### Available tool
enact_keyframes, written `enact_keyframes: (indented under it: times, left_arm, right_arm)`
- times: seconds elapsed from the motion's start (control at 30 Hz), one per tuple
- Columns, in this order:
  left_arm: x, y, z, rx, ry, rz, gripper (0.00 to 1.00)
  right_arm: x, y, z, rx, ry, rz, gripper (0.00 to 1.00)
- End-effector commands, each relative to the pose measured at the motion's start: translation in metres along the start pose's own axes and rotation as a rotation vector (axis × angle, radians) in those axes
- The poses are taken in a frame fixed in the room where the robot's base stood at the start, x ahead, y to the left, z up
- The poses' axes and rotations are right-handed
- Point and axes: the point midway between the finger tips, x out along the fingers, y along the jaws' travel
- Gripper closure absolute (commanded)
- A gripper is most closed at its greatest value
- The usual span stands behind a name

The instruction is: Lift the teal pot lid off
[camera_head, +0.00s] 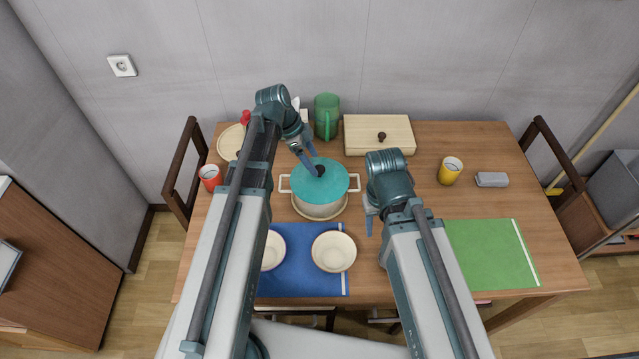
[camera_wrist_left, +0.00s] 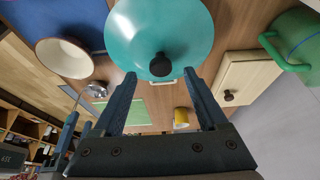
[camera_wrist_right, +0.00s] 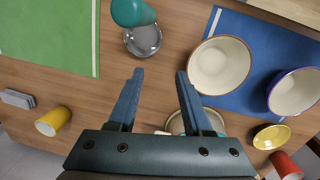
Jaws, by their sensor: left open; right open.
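The teal pot lid (camera_head: 328,187) sits on a cream pot (camera_head: 320,211) with two side handles, standing on a round cream mat or plate. The lid has a black knob (camera_wrist_left: 160,65). My left gripper (camera_head: 314,168) is open over the lid, close to the knob. In the left wrist view the knob shows between and beyond its two fingertips (camera_wrist_left: 163,80); I cannot tell whether they touch it. My right gripper (camera_head: 369,222) is open and empty, to the right of the pot. In the right wrist view its fingers (camera_wrist_right: 159,75) have nothing between them.
A green jug (camera_head: 326,112) and wooden box (camera_head: 358,134) stand behind the pot. Two bowls (camera_head: 334,252) rest on a blue mat (camera_head: 305,285) in front. A red cup (camera_head: 210,181) is left; a yellow cup (camera_head: 445,177), grey block (camera_head: 492,180) and green mat (camera_head: 490,255) are right.

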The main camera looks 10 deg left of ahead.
Motion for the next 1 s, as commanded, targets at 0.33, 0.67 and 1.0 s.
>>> enact_keyframes:
  times: [0.33,0.67,1.0]
  left_arm:
    - [0.022,-0.001,0.000,0.001,0.000,0.000,0.24]
    - [0.053,-0.001,-0.002,0.000,0.000,0.000,0.24]
    - [0.051,-0.001,-0.003,0.000,0.000,0.000,0.50]
  right_arm:
    - [0.020,-0.002,-0.001,0.000,0.000,0.000,0.50]
    - [0.048,-0.005,-0.003,0.000,0.000,0.000,0.50]
    - [0.046,-0.004,-0.003,0.000,0.000,0.000,0.50]
